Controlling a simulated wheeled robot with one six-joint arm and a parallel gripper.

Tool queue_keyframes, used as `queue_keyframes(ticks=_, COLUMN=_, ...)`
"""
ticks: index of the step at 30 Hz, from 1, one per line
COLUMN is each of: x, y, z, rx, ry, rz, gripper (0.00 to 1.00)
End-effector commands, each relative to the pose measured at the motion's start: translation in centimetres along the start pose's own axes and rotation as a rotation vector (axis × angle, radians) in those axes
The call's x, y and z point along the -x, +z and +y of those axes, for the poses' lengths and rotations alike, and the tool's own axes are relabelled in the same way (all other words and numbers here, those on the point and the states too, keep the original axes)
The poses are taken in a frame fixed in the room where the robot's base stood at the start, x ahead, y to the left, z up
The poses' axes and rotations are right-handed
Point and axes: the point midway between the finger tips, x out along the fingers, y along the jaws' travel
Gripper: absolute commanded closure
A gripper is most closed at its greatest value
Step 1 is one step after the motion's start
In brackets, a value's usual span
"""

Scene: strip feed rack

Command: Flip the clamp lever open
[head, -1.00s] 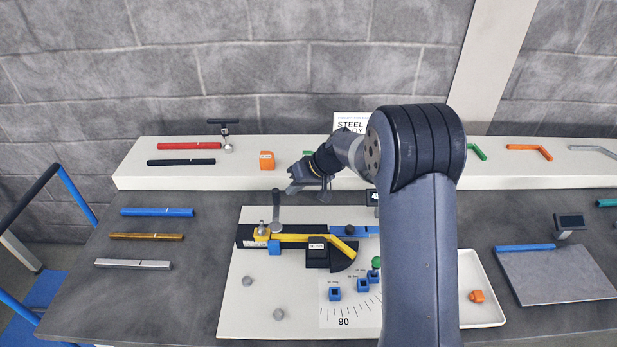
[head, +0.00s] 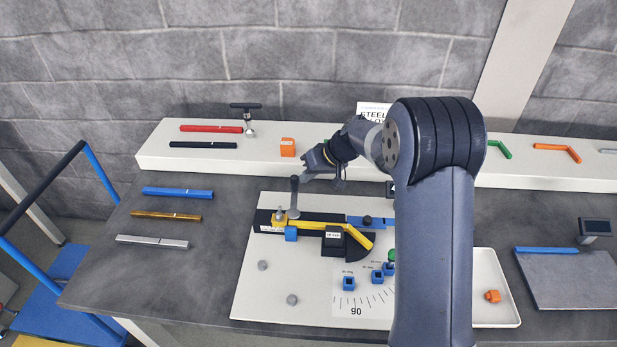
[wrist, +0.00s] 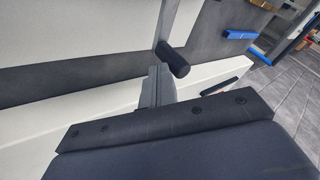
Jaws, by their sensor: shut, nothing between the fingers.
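The clamp lever (head: 294,197) is a grey bar with a darker rounded end. It stands upright at the left of the yellow strip (head: 310,224) in the black bending fixture (head: 265,217). My gripper (head: 306,176) is shut and empty, just right of the lever's upper end in the head view; I cannot tell whether they touch. In the wrist view my gripper fingers (wrist: 155,84) are together, with a black cylindrical grip (wrist: 173,60) on a grey bar close by, which appears to be the lever's end.
A white shelf (head: 220,165) runs behind the fixture with red, black, orange and green pieces. Blue, gold and silver strips (head: 152,242) lie on the bench at left. Blue blocks (head: 348,284) stand on the white board. My arm hides part of the fixture's right side.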

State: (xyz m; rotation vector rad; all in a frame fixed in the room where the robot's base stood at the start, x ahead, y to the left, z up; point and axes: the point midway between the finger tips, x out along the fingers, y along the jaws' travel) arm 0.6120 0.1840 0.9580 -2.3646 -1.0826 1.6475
Motion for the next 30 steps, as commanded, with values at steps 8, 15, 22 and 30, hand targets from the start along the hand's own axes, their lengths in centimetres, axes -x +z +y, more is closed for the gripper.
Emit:
queue_keyframes(ticks=8, x=-0.7, y=-0.4, z=-0.3, rx=0.06, ry=-0.034, rz=-0.032, gripper=1.0)
queue_keyframes(ticks=15, x=-1.7, y=-1.1, z=-1.2, rx=0.197, ry=-0.105, rz=-0.103, gripper=1.0)
queue_keyframes(ticks=22, x=-2.6, y=-1.9, z=-2.8, rx=0.373, ry=-0.2, rz=-0.198, gripper=1.0)
queue_keyframes(ticks=30, x=-3.6, y=-2.3, z=-4.7, rx=0.566, ry=-0.303, rz=-0.302, gripper=1.0)
